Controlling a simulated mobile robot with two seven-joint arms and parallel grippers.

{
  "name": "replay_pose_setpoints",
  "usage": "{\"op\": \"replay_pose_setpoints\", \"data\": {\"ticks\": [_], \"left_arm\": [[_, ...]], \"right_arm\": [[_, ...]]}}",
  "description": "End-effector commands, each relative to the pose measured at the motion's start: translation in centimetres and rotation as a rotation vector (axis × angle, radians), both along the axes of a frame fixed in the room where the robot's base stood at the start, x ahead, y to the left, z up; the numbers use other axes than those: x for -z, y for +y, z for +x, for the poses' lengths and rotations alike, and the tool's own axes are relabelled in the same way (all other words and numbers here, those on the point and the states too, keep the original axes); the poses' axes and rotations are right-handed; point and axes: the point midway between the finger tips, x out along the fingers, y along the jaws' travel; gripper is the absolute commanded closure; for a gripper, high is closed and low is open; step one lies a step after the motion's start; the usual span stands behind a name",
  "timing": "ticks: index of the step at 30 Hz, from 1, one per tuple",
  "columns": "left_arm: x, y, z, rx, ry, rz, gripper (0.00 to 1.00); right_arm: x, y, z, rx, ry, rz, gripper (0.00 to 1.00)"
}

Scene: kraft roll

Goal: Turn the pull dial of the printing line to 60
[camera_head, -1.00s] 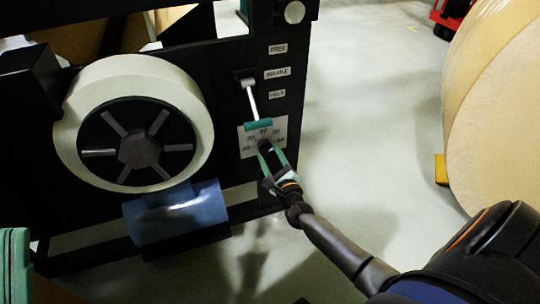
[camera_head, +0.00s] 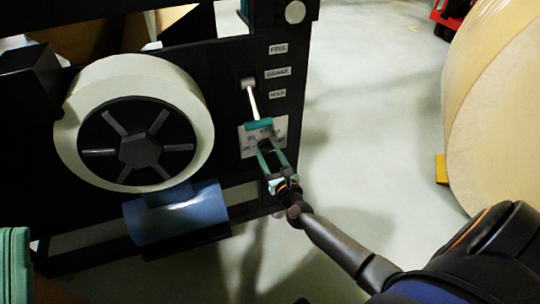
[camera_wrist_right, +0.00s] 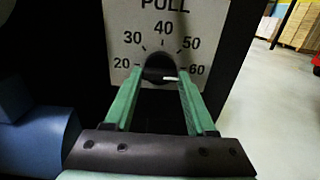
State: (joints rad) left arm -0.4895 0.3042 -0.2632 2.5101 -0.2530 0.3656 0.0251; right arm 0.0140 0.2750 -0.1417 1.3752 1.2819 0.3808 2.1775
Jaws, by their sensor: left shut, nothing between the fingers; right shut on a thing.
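The pull dial's white plate (camera_wrist_right: 118,45) reads PULL with marks from 20 to 60. It also shows in the head view (camera_head: 248,142), below a teal-handled lever. The dial's black knob (camera_wrist_right: 158,68) sits between the teal fingers of my right gripper (camera_wrist_right: 158,82), which is shut on it. The knob's white pointer line (camera_wrist_right: 170,78) points right, toward the 60 side; its exact reading is hard to tell. In the head view my right gripper (camera_head: 270,150) reaches the plate from below. My left gripper (camera_head: 16,262) shows only partly at the lower left edge, away from the dial.
The lever (camera_head: 253,103) hangs just above the dial, beside the FREE, BRAKE and HOLD labels (camera_head: 277,72). A white roll (camera_head: 190,105) and a blue cylinder (camera_head: 177,213) are to the left. A large kraft roll (camera_head: 495,110) stands at the right. Floor between is clear.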

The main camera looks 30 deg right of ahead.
Motion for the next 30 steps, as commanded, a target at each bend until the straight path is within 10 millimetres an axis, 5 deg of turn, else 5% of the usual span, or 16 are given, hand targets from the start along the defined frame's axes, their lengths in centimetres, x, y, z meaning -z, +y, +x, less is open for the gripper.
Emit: {"op": "replay_pose_setpoints", "data": {"ticks": [14, 15, 22, 30], "left_arm": [[0.01, -0.03, -0.01, 0.001, 0.0, -0.001, 1.0], [0.01, -0.03, -0.01, 0.001, 0.0, -0.001, 1.0], [0.01, -0.04, -0.01, 0.001, 0.0, -0.001, 1.0], [-0.03, -0.04, -0.01, 0.001, 0.001, -0.001, 1.0]], "right_arm": [[0.03, 0.01, -0.01, 0.0, -0.002, 0.014, 0.99], [0.03, 0.01, -0.01, 0.0, -0.002, 0.014, 0.41], [0.02, 0.01, -0.01, 0.0, -0.003, 0.013, 0.15], [0.01, 0.03, -0.09, 0.0, -0.002, 0.012, 0.14]]}}
